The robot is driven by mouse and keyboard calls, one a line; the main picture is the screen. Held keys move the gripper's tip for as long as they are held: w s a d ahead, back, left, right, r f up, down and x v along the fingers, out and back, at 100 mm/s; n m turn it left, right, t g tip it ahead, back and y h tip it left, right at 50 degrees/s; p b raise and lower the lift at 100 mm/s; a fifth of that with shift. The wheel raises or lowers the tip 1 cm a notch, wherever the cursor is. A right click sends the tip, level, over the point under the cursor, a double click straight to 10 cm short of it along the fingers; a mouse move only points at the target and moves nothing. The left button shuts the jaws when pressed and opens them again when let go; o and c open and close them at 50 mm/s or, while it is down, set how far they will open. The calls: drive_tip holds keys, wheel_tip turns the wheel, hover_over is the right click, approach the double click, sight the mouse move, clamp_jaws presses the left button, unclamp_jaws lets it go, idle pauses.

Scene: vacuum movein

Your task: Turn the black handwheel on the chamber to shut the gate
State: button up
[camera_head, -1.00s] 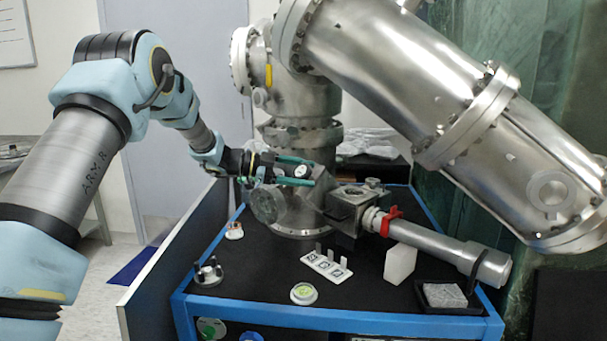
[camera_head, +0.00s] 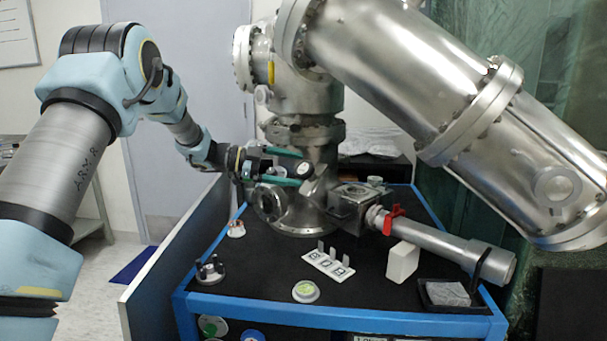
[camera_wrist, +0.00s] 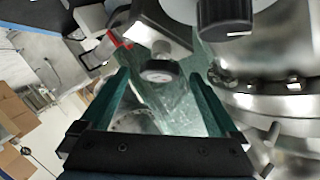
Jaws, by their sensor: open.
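A black ridged handwheel (camera_wrist: 224,17) with a pale mark shows at the top of the wrist view, against the metal chamber (camera_wrist: 285,55). I cannot pick the handwheel out in the head view. The chamber (camera_head: 300,215) stands at the middle of the bench there. My gripper (camera_head: 302,168) is open beside it, with green fingers pointing right. In the wrist view my gripper (camera_wrist: 160,76) has its fingers apart and nothing held. The handwheel lies above and right of the fingertips in that view. A small round white gauge (camera_wrist: 160,72) shows between the fingers; its distance from them is unclear.
A steel pipe (camera_head: 435,242) with a red lever (camera_head: 393,219) extends right from the chamber. A large slanted cylinder (camera_head: 430,90) hangs above. A white block (camera_head: 402,262), a labelled strip (camera_head: 328,265) and a round dish (camera_head: 306,291) lie on the black bench top, whose front is partly clear.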

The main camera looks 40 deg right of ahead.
drive_tip(key=b+v, duration=0.1)
drive_tip(key=v, duration=0.5)
drive_tip(key=shift+w+a, duration=0.2)
drive_tip(key=shift+a, duration=0.15)
drive_tip(key=shift+r, duration=0.1)
